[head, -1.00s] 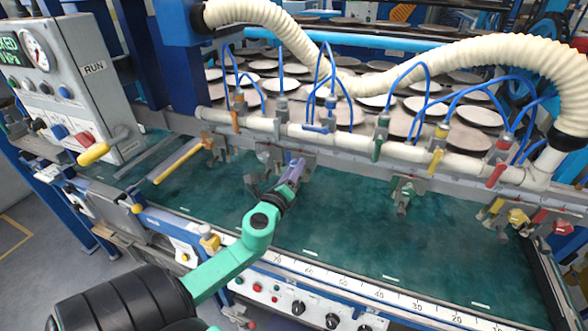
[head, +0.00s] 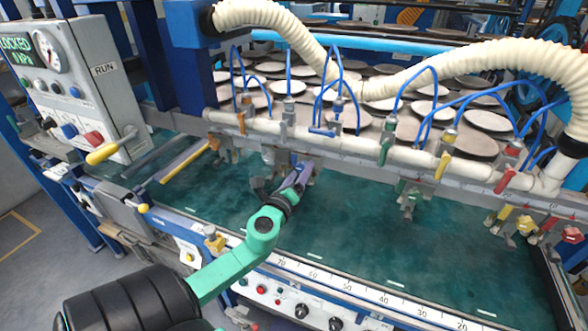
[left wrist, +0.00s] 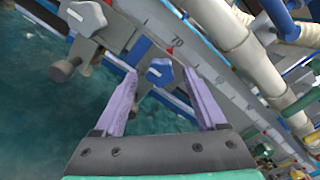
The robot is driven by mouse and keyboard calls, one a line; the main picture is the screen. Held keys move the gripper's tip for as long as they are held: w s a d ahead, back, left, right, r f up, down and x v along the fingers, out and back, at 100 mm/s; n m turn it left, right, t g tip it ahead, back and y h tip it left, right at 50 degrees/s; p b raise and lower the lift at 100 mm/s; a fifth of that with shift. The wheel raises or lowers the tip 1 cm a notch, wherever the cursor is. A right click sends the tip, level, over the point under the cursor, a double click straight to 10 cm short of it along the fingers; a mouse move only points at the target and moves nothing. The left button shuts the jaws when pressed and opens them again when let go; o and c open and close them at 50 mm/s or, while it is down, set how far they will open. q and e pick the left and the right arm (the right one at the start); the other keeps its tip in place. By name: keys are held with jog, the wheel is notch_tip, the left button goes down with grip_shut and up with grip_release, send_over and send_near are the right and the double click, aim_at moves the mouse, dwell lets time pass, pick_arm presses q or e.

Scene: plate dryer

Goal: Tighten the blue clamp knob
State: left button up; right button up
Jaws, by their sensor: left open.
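My left gripper (head: 300,174) reaches over the green bed to the clamps under the front rail in the head view. Its purple fingers are apart in the left wrist view (left wrist: 160,78), with nothing gripped. A blue lobed clamp knob (left wrist: 158,71) shows between and just beyond the fingertips, below the scale mark 70. I cannot tell whether a finger touches it. In the head view the knob is hidden or too small to make out behind the fingers. My right gripper is not in view.
A white pipe (head: 350,143) with coloured valves and blue hoses runs above the clamps. The control box (head: 75,85) with a "LOCKED" display and yellow-tipped lever stands at left. The green bed (head: 340,230) is clear in front. Plates lie behind the pipe.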

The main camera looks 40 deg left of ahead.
pick_arm(q)
jog(key=b+v, duration=0.5)
jog(key=v, duration=0.9)
jog(key=shift+b, duration=0.3)
jog(key=shift+s+d, duration=0.1)
jog(key=shift+s, duration=0.05)
